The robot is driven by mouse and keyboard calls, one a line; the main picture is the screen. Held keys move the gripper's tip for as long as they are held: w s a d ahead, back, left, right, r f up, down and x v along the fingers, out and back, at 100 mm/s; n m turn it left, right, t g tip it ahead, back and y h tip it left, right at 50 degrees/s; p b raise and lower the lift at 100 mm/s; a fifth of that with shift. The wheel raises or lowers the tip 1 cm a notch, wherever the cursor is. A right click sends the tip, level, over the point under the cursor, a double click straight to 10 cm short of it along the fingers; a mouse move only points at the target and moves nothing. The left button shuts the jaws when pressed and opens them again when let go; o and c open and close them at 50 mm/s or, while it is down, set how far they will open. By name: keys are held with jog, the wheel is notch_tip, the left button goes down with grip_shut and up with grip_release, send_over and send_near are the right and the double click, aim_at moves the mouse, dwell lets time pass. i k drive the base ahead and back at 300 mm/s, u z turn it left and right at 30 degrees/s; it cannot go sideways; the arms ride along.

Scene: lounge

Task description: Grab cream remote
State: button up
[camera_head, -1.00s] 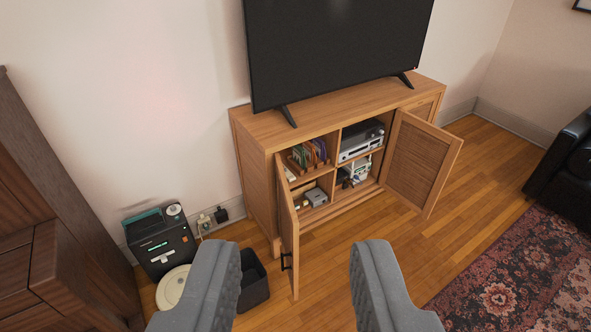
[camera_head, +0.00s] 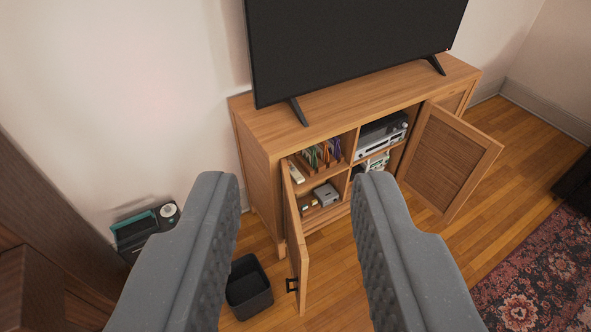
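A small cream, elongated thing that looks like the remote (camera_head: 295,172) lies at the left front of the upper left shelf in the wooden TV cabinet (camera_head: 262,146). It is beside a rack of upright colored cases (camera_head: 320,156). My gripper (camera_head: 287,185) is open and empty, its two grey fingers wide apart. In the picture the remote shows between the fingertips, but the gripper is still in front of the cabinet and apart from it.
The left cabinet door (camera_head: 296,240) stands open toward me, close by the shelf's left edge. The right door (camera_head: 449,160) is also open. A black bin (camera_head: 248,288) stands on the floor. A TV (camera_head: 350,45) stands on top.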

aim_at(298, 179)
jog(key=k, duration=0.65)
jog(key=z, duration=0.4)
jog(key=i, duration=1.15)
jog(key=z, duration=0.45)
jog(key=i, duration=1.05)
jog(key=u, duration=0.2)
